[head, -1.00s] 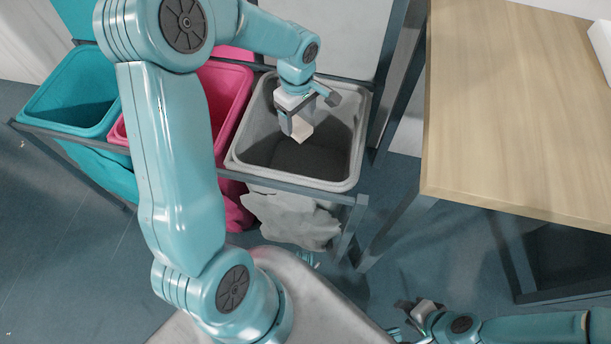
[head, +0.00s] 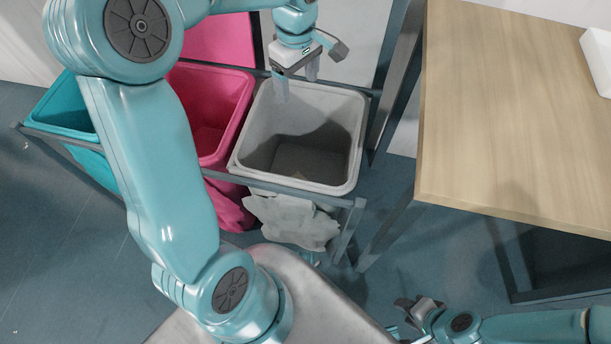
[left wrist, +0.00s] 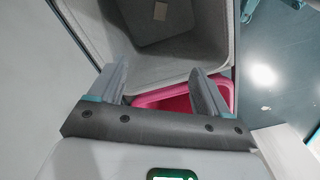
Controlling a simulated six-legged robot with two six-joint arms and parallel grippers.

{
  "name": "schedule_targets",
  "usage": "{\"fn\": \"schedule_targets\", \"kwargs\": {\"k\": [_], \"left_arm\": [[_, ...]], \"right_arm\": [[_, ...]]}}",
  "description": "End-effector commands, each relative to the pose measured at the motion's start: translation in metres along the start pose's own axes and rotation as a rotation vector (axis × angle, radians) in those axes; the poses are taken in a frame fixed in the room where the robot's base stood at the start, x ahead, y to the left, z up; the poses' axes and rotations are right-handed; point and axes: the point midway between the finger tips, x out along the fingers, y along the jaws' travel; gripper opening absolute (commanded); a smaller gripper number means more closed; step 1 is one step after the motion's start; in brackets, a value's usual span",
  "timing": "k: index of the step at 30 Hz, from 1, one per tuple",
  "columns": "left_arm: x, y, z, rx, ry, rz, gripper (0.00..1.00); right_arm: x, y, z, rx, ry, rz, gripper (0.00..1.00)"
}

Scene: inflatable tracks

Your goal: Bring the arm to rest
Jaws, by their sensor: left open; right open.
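My left arm reaches over the bins from the left. Its left gripper (head: 297,86) is above the back rim of the grey bin (head: 350,150), open and empty. In the left wrist view the two fingers of the left gripper (left wrist: 162,82) stand apart with nothing between them. In the head view that object is hidden or too dark to tell. My right gripper (head: 420,310) is open and empty, low at the lower right.
A pink bin (head: 215,115) and a teal bin (head: 65,110) stand left of the grey one in a dark frame (head: 270,182). A wooden table (head: 510,120) is at the right, with a white object (head: 597,60) at its edge. Floor between is clear.

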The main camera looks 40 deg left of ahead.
Motion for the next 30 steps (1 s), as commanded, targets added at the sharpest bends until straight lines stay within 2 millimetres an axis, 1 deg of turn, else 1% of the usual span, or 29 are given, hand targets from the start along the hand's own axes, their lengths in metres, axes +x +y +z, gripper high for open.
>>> {"fn": "schedule_targets", "kwargs": {"k": [1,3,6,25,30], "left_arm": [[-0.009,0.001,0.000,0.000,0.001,0.002,0.78],[-0.016,0.000,0.000,0.000,0.000,0.001,0.78],[-0.021,0.000,0.000,0.000,0.000,0.000,0.78],[-0.021,0.000,0.000,0.000,0.000,0.000,0.78],[-0.021,-0.003,0.000,0.000,0.000,-0.001,0.78]], "right_arm": [[-0.003,-0.001,0.000,0.000,0.000,0.000,0.43],[-0.004,-0.002,0.000,0.000,0.000,0.000,0.43],[-0.005,-0.002,0.000,0.000,0.000,0.000,0.43],[-0.004,-0.002,0.000,0.000,0.000,0.000,0.43],[-0.004,-0.002,0.000,0.000,0.000,0.000,0.43]]}}
